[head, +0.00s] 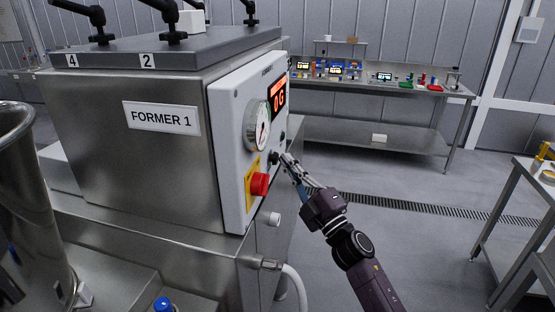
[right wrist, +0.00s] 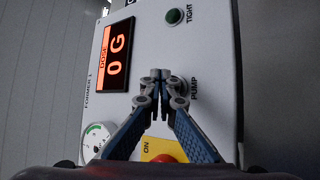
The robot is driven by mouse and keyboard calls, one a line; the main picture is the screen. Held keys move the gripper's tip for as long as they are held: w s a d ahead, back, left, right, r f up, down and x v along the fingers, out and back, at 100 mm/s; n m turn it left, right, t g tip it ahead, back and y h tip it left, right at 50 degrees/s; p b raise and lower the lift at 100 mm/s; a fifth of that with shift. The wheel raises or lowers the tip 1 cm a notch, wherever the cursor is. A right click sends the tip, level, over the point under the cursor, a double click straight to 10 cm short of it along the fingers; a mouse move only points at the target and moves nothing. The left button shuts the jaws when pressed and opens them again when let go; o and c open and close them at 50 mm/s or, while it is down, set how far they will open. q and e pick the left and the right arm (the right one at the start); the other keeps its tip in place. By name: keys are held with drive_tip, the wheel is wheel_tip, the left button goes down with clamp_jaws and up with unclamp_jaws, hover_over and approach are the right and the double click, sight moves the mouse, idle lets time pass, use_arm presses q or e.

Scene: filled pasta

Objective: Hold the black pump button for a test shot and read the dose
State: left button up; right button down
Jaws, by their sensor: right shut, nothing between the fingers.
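The FORMER 1 machine (head: 160,170) stands at the left, with a white control panel (head: 232,120) on its side. The dose display (head: 278,101) reads 0 G, and it reads the same in the right wrist view (right wrist: 116,55). The black pump button (head: 274,158) sits on the panel below the gauge. My right gripper (head: 288,160) is shut and empty, its fingertips at the button. In the right wrist view the closed fingertips (right wrist: 160,84) cover most of the button beside the PUMP label (right wrist: 194,88). I cannot tell whether they touch it. My left gripper is not in view.
A round gauge (head: 257,128) is above.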

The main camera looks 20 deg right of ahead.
drive_tip(key=shift+w+a, duration=0.2)
drive_tip(key=shift+a, duration=0.15)
idle(2.1)
idle(1.1)
drive_tip(key=shift+s+d, duration=0.45)
drive_tip(key=shift+d, duration=0.25)
drive_tip(key=shift+d, duration=0.15)
drive_tip(key=s+d, duration=0.1)
drive_tip(key=d, duration=0.1)
drive_tip(key=s+d, duration=0.2)
drive_tip(key=shift+w+a, duration=0.1)
idle(0.4)
